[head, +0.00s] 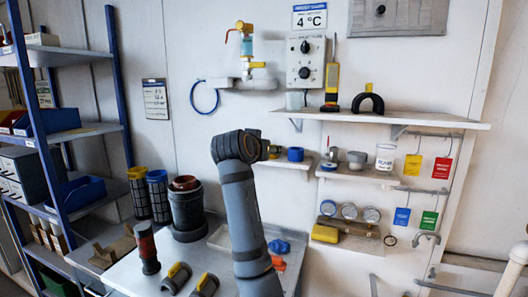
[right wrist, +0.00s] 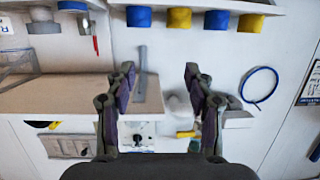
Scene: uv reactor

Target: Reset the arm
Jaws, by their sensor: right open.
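My right arm rises from the bottom middle of the head view and bends at a dark joint in front of the wall; its gripper cannot be made out there. In the right wrist view my right gripper (right wrist: 159,80) is open, its two dark fingers apart with nothing between them. The wrist view looks at the wall upside down, with the shelf (right wrist: 60,102) and the blue hose loop (right wrist: 259,85) beyond the fingers. My left gripper is in neither view.
A wall shelf (head: 440,121) holds a yellow-handled tool (head: 331,84). A control box (head: 305,62) hangs above it. Several cylinders, including a dark pot (head: 187,210), stand on the bench (head: 125,270) at left. A blue rack (head: 118,85) stands further left.

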